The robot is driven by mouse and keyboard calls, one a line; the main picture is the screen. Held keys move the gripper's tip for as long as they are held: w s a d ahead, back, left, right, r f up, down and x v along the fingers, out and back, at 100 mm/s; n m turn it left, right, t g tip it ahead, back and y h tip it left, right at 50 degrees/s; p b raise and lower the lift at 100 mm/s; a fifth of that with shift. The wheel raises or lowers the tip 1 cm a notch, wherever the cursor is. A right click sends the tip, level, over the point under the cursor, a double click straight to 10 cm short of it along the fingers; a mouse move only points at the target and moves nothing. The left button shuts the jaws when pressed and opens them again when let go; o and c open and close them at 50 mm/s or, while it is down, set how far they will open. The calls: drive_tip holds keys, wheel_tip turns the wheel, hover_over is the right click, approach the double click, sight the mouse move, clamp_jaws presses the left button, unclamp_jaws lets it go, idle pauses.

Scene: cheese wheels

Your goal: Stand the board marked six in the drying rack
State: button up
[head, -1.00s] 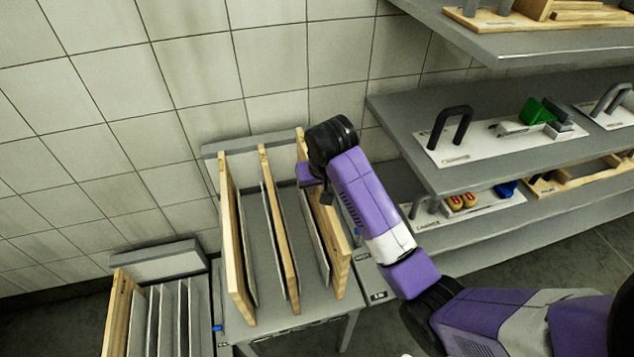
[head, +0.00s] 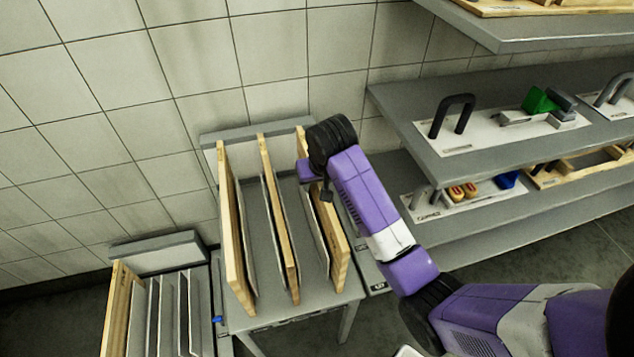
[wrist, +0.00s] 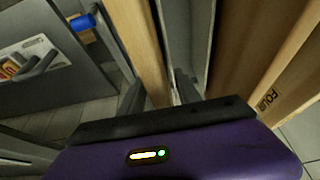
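Three upright wooden boards stand between grey dividers in a rack (head: 268,312) on a grey table: left (head: 231,230), middle (head: 277,215) and right (head: 334,247). My gripper (wrist: 158,97) is at the top back of the right board. In the wrist view its fingers sit on both sides of this board (wrist: 138,40) and look closed on it; its marking is hidden. A board marked FOUR (wrist: 270,95) stands beyond a grey divider. No SIX is readable. A second rack (head: 185,258) at lower left holds one wooden board (head: 118,300); I cannot tell which is the drying rack.
Grey shelves (head: 395,100) at the right carry white trays with handles and small coloured items, close to my arm. A tiled wall (head: 120,90) stands right behind the racks. The lower-left rack has empty slots between its grey dividers.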

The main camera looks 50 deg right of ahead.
drive_tip(key=shift+f, duration=0.15)
drive_tip(key=shift+v, duration=4)
